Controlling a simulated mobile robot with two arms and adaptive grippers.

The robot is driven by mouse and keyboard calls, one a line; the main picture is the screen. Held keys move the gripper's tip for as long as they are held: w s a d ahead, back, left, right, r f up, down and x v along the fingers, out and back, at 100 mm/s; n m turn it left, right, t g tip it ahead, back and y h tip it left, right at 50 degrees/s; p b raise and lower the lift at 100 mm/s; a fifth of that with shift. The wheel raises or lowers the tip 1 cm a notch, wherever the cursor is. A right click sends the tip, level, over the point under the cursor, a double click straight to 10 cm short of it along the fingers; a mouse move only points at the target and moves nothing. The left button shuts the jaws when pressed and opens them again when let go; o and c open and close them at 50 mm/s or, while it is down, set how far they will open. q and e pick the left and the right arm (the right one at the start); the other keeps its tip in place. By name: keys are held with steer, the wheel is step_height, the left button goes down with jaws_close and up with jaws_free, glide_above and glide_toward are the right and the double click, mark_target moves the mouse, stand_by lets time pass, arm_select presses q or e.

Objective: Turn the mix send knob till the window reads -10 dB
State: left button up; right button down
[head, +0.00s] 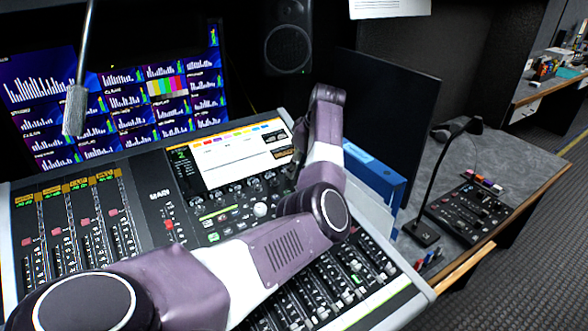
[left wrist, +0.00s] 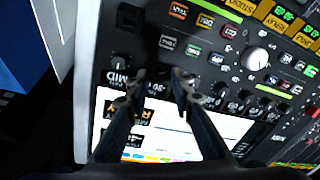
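My left gripper (left wrist: 158,80) shows in the left wrist view with its two dark fingers apart, pointing at the console panel. Between and just beyond the fingertips is a dark area that may hold the mix send knob; I cannot make out the knob clearly. There my purple arm hides most of the gripper.
The mixing console (head: 145,190) carries faders, lit buttons and a bright screen (head: 235,155). A white round knob (left wrist: 254,59) stands away from the fingers. Blue binders (head: 372,175), a gooseneck lamp (head: 440,185) and a small control box (head: 470,208) are to the right.

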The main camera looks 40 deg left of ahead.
arm_select(q)
steer(key=x, duration=0.2)
steer(key=shift+w+a+f, duration=0.2)
steer(key=shift+w+f, duration=0.05)
steer(key=shift+f, duration=0.05)
steer(key=shift+s+d+r, duration=0.1)
steer(key=shift+s, duration=0.05)
steer(key=shift+c, duration=0.2)
jaws_close()
